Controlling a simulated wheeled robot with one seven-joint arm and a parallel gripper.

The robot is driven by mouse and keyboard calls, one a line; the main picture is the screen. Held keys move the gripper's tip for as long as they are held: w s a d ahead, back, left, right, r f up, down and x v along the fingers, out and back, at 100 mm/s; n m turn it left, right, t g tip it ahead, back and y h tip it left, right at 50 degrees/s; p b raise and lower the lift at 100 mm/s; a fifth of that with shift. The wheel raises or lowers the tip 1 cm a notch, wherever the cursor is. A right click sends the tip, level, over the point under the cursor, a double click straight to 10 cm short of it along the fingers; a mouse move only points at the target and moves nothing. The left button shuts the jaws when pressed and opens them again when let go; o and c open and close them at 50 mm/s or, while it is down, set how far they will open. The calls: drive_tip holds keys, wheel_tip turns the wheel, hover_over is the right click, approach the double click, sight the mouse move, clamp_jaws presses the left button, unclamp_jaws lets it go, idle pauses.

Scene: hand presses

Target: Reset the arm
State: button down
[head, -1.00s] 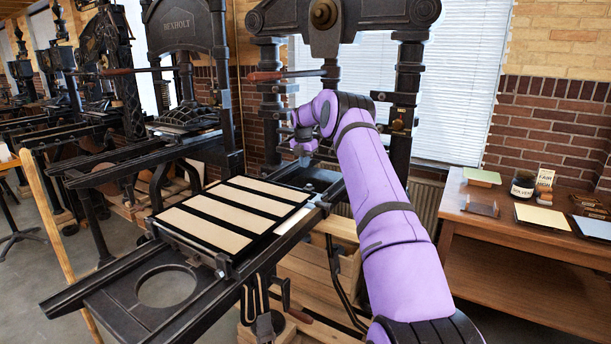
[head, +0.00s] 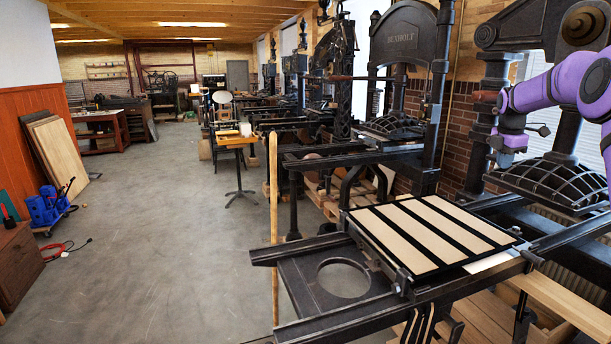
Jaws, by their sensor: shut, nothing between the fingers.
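My arm is purple and reaches in from the right edge in the head view. My gripper (head: 507,158) hangs at its end, small and dark, in front of the near press's upright and above its bed rails. The fingers are too small to make out clearly, and nothing shows held in them. The near hand press has a black bed with pale strips (head: 432,232), a ribbed dark platen (head: 553,182) just right of my gripper, and dark rails in front. My gripper appears apart from the bed.
A row of black presses, one marked BEXHOLT (head: 403,38), runs back along the right wall. A wooden post (head: 273,215) stands left of the near press. A blue machine (head: 48,207) with a red cable sits on the floor at left. The middle floor is clear.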

drive_tip(key=s+a+r+m+t, duration=0.1)
drive_tip(key=s+a+r+m, duration=0.3)
drive_tip(key=s+a+r, duration=0.5)
drive_tip(key=s+a+r+m+t, duration=0.1)
drive_tip(key=s+a+r+m, duration=0.45)
drive_tip(key=s+a, duration=0.75)
drive_tip(key=s+a+f+m, duration=0.2)
drive_tip(key=s+a+m, duration=0.1)
drive_tip(key=s, duration=0.6)
drive_tip(key=s+a+f+m+t+y, duration=0.1)
drive_tip(key=s+a+f+m, duration=0.1)
drive_tip(key=s, duration=0.7)
drive_tip(key=s+a+f+m+t, duration=0.1)
drive_tip(key=s+a+f+m, duration=0.2)
drive_tip(key=s, duration=0.6)
drive_tip(key=shift+s+a+f+m+y, duration=0.35)
drive_tip(key=shift+a+f, duration=0.25)
drive_tip(key=shift+f, duration=0.1)
